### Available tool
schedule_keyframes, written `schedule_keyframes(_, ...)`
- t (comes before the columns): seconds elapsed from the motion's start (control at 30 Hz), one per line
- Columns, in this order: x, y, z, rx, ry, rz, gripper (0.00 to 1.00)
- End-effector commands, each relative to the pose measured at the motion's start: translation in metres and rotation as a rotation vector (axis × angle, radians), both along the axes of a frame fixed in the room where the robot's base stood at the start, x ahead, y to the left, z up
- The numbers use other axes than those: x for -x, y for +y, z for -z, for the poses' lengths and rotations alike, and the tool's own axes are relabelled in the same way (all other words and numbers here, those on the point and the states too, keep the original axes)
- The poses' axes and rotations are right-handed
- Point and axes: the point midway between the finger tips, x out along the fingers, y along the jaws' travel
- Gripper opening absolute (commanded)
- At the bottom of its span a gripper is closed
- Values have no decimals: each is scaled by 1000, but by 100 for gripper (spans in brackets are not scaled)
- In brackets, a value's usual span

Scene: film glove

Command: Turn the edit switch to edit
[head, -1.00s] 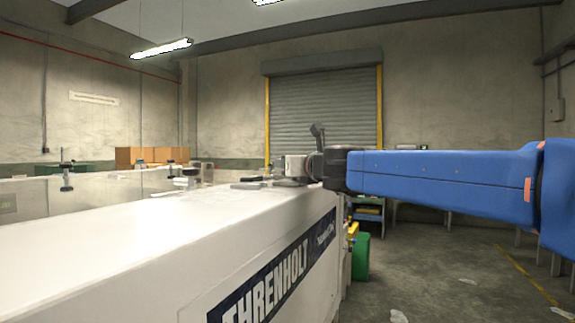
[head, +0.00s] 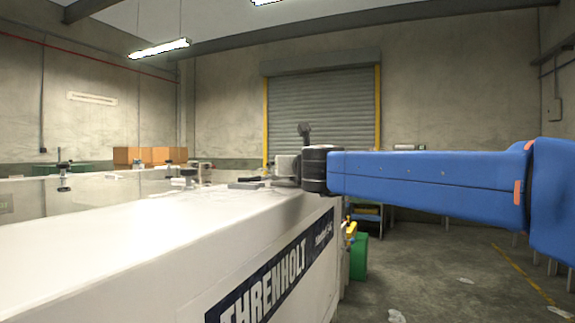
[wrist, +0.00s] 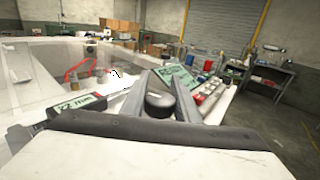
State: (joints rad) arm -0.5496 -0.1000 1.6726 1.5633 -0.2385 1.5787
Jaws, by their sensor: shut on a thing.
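A round black knob (wrist: 158,104) shows in the wrist view between the two grey fingers of my gripper (wrist: 163,88). My gripper is shut on this knob, a finger on each side. The fingers and the dark gripper body hide most of what is around the knob, so its pointer and any edit marking cannot be read. In the head view, my gripper is small and mostly hidden at the left end of my blue arm, low over the far end of the white machine top (head: 150,225).
A dark block with a green-white label (wrist: 82,105) lies left of my gripper. A greenish panel (wrist: 175,78) and red-and-white cylinders (wrist: 208,98) are beyond it. A clear cover with a red cable (wrist: 78,70) is at left. A roller shutter (head: 322,110) is behind; open floor is at right.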

Motion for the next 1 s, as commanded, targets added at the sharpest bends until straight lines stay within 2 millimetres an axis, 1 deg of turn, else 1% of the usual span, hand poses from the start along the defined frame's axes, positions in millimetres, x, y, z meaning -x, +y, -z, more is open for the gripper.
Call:
schedule_keyframes(0.27,-1,-4,1,1,1,172,6)
schedule_keyframes(0.8,0,-22,1,1,1,640,6)
schedule_keyframes(1.0,1,-27,1,1,1,782,5)
